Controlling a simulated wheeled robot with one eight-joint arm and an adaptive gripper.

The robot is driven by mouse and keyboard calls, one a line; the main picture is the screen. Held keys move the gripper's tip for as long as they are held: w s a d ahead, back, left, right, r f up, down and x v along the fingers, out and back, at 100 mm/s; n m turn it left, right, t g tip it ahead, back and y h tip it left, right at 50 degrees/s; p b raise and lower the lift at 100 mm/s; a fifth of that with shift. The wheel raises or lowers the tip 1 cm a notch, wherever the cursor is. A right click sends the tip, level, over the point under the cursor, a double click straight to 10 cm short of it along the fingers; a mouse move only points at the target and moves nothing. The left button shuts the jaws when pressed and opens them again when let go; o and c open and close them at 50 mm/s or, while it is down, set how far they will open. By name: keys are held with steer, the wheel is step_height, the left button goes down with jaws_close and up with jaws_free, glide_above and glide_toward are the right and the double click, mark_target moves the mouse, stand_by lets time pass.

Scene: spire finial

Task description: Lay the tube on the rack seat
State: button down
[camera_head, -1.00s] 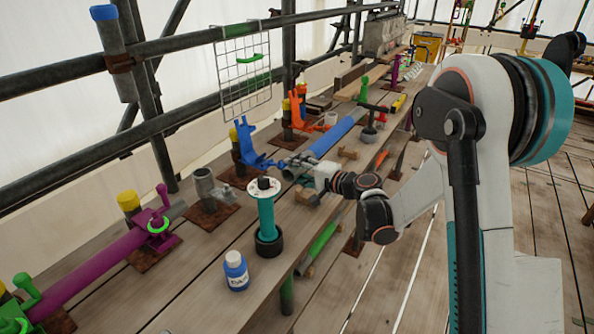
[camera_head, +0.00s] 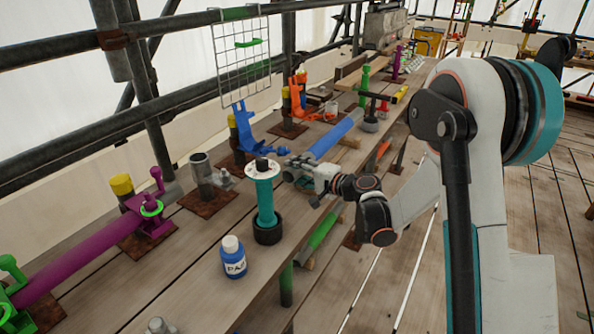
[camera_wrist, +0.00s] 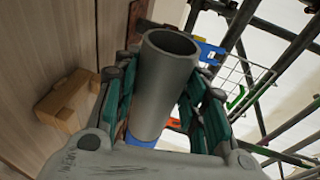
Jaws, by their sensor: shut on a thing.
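The tube is grey at its ends with a blue middle (camera_head: 332,138). It slants away above the bench in the head view, and its open grey end fills the middle of the wrist view (camera_wrist: 160,90). My gripper (camera_head: 300,172) is shut around the near grey part; its green-padded fingers flank the tube in the wrist view (camera_wrist: 165,100). The blue rack bracket (camera_head: 244,136) stands left of the tube, and the orange one (camera_head: 299,101) stands farther back. The tube is apart from both brackets. The gripper partly hides the tube's near end.
A teal spool (camera_head: 265,195) and a blue paint bottle (camera_head: 233,258) stand near my gripper. A magenta tube (camera_head: 85,248) lies in brackets at left. A wire grid (camera_head: 241,60) hangs behind. A wooden block (camera_wrist: 68,100) lies beside the tube.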

steer(key=shift+f+b, duration=0.4)
steer(key=shift+f, duration=3.2)
steer(key=c, duration=0.9)
jaws_free()
steer(key=o, duration=0.6)
steer(key=shift+s+f, duration=0.15)
steer(key=shift+f, duration=0.2)
steer(key=shift+c, duration=0.9)
steer(key=shift+d+f, duration=0.1)
steer(key=shift+f, duration=0.1)
steer(key=shift+c, duration=1)
